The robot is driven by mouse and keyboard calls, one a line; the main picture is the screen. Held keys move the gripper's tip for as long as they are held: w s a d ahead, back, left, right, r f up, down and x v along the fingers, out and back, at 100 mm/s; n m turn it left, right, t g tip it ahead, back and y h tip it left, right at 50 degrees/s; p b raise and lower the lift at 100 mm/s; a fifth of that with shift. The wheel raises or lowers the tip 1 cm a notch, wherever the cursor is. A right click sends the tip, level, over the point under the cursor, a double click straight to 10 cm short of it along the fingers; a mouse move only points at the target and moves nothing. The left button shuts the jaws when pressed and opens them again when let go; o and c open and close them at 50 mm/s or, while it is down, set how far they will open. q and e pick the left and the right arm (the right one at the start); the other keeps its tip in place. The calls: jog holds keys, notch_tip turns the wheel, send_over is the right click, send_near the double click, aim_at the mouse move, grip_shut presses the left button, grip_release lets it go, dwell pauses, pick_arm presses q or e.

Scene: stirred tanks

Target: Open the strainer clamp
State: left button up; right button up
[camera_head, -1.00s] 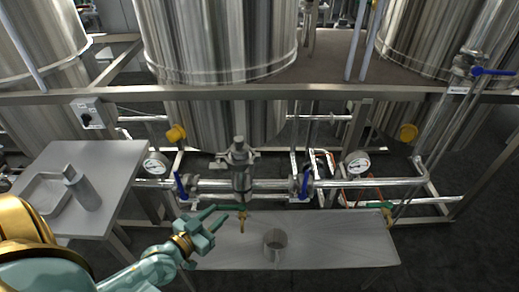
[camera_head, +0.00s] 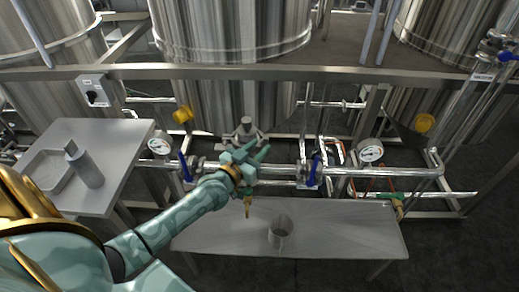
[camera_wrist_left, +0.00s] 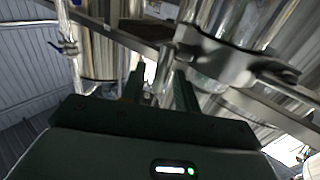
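The strainer is an upright metal body on the horizontal pipe. Its clamp (camera_head: 243,132) shows at the top in the head view, just beyond my left gripper (camera_head: 250,153). The gripper and forearm hide most of the strainer body below it. In the left wrist view a metal clamp ring with a protruding lug (camera_wrist_left: 232,62) is close, at the upper right. The two fingers of my left gripper (camera_wrist_left: 160,75) are apart there, with nothing clearly held between them. I cannot tell whether the fingers touch the strainer. My right gripper is not in view.
Blue-handled valves (camera_head: 314,170) flank the strainer on the pipe. Pressure gauges (camera_head: 370,151) stand further out. A low metal bench (camera_head: 340,225) below carries a cup (camera_head: 280,232). A side table (camera_head: 115,133) at left holds a tray (camera_head: 45,172) and a grey cylinder (camera_head: 88,168).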

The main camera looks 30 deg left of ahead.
pick_arm(q)
jog(key=shift+w, duration=0.35)
grip_shut()
jog(key=shift+r, duration=0.1)
